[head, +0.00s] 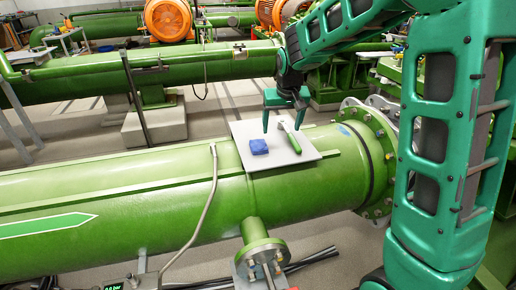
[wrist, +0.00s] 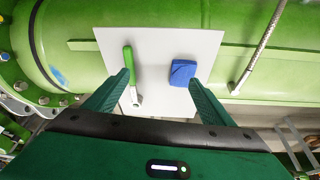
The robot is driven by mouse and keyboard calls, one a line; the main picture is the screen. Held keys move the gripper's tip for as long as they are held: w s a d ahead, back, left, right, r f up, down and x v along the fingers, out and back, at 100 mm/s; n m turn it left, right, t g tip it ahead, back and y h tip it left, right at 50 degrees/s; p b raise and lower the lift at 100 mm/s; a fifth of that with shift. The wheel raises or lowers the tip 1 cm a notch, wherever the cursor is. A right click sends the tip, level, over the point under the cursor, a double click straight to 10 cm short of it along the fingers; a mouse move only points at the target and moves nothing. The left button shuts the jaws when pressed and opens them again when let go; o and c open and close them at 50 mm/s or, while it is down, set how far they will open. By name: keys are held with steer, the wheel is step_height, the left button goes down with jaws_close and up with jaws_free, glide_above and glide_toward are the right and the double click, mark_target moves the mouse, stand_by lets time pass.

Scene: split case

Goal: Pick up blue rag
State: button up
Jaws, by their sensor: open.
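The blue rag (head: 259,147) is a small folded square on the left part of a light grey plate (head: 311,150), which lies on top of a large green pipe. In the wrist view the rag (wrist: 182,72) lies on the right side of the plate (wrist: 150,50), near the tip of the right finger. My gripper (head: 283,128) is open and empty above the plate. In the wrist view the gripper (wrist: 160,82) has its fingers spread, with bare plate between them. Nothing hides the rag.
A green-handled tool (head: 292,138) lies on the plate, right of the rag; in the wrist view it (wrist: 129,68) is near the left finger. A bent metal hose (head: 212,190) runs over the pipe, left of the plate. A bolted flange (head: 380,150) stands at right.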

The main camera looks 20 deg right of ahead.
glide_toward(259, 144)
steer(key=shift+w+d+f+n, duration=0.15)
steer(key=shift+w+f+n, duration=0.05)
steer(key=shift+f, duration=0.35)
steer(key=shift+w+d+f+n, duration=0.2)
steer(key=shift+f, duration=0.35)
steer(key=shift+t, duration=0.3)
steer(key=shift+a+x, duration=0.2)
steer(key=shift+x, duration=2.9)
steer(key=shift+s+f, duration=0.15)
steer(key=c, duration=1.1)
